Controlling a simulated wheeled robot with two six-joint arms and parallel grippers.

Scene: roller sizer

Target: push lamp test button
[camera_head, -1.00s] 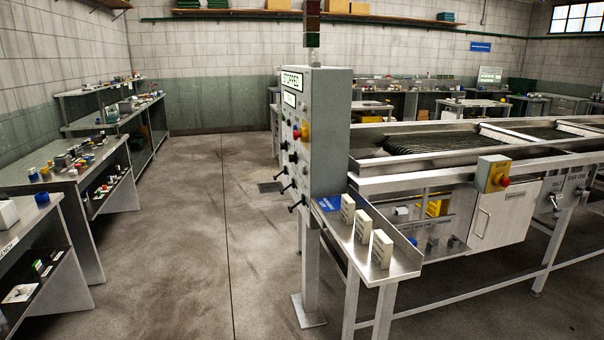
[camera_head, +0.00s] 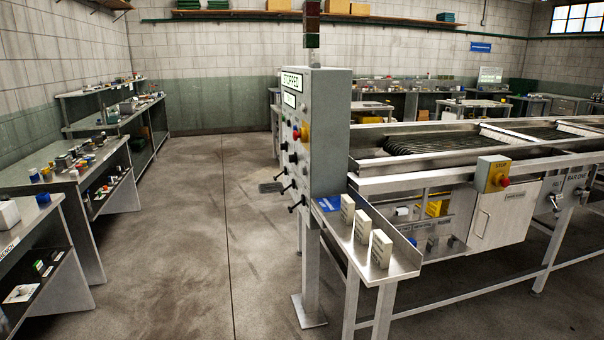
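A grey control cabinet (camera_head: 330,135) stands on a post near the middle of the head view. Its control face is turned to the left and seen at a steep angle. It carries a display reading "STOPPED" (camera_head: 291,81), a smaller display below it, a red button on a yellow collar (camera_head: 304,132), and several small buttons and dark knobs (camera_head: 292,158). I cannot tell which one is the lamp test button; the labels are too small to read. A stack light (camera_head: 312,22) with dark lenses stands on top. Neither gripper is in view.
A metal shelf with several upright blocks (camera_head: 361,224) sticks out in front of the cabinet. The roller machine (camera_head: 440,145) with a yellow stop box (camera_head: 493,174) fills the right side. Cluttered benches (camera_head: 62,180) line the left. The floor (camera_head: 195,240) left of the cabinet is clear.

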